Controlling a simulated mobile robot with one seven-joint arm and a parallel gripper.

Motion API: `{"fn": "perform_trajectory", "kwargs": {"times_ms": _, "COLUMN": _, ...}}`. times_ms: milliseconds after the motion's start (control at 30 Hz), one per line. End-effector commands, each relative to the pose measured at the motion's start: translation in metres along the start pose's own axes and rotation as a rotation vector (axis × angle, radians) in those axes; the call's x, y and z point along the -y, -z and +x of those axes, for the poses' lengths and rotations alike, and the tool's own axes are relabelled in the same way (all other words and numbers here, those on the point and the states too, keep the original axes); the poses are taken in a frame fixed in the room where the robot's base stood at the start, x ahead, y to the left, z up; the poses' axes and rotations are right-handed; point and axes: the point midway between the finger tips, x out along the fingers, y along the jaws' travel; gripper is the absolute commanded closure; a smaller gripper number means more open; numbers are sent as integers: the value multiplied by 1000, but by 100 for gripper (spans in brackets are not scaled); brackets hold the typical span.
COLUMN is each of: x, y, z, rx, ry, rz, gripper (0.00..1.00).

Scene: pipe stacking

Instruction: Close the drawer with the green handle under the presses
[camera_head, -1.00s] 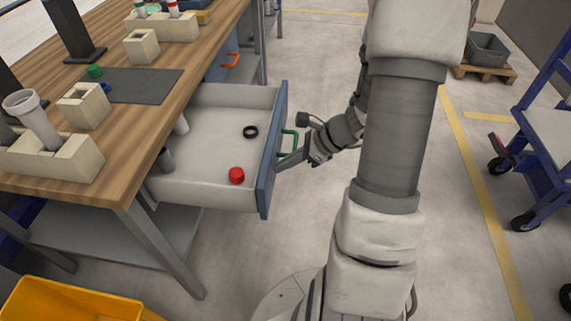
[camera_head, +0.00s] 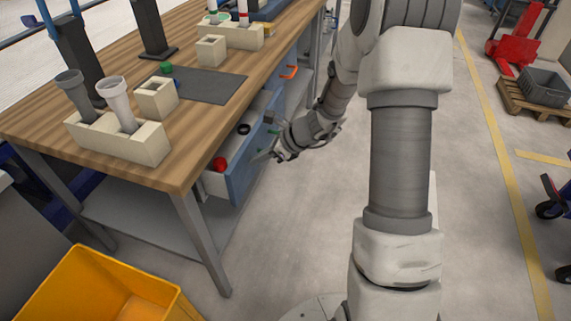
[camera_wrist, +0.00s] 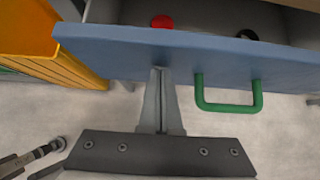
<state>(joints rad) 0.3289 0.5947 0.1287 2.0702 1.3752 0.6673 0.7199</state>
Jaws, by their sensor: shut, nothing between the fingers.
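The blue-fronted drawer (camera_head: 240,176) under the workbench is partly open in the head view, with a narrow strip of its inside showing. In the wrist view its front (camera_wrist: 130,52) spans the picture, and the green handle (camera_wrist: 228,106) hangs right of my fingers. My gripper (camera_wrist: 160,72) is shut and empty, its fingertips at the drawer front left of the handle; they look to be touching it. In the head view my gripper (camera_head: 270,154) is at the outer face of the drawer. A red cap (camera_head: 220,164) and a black ring (camera_head: 243,129) lie inside the drawer.
A drawer with an orange handle (camera_head: 290,72) is farther along the bench. The wooden benchtop (camera_head: 50,125) carries beige blocks with pipes and a dark mat (camera_head: 205,85). A yellow bin (camera_head: 110,285) stands at the front left. The floor right of the drawer is clear.

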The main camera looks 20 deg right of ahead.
Motion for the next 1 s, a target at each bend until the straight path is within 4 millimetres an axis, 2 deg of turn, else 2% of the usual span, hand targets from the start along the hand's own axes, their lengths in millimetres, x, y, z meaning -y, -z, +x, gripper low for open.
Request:
{"fn": "perform_trajectory", "kwargs": {"times_ms": 100, "x": -1, "y": -21, "z": 20, "rx": 2, "ry": -3, "rz": -3, "gripper": 100}}
{"fn": "perform_trajectory", "kwargs": {"times_ms": 400, "x": 0, "y": -50, "z": 50, "rx": 1, "ry": -1, "rz": -1, "gripper": 100}}
{"fn": "perform_trajectory", "kwargs": {"times_ms": 1000, "x": -2, "y": -61, "z": 59, "rx": 6, "ry": -4, "rz": -4, "gripper": 100}}
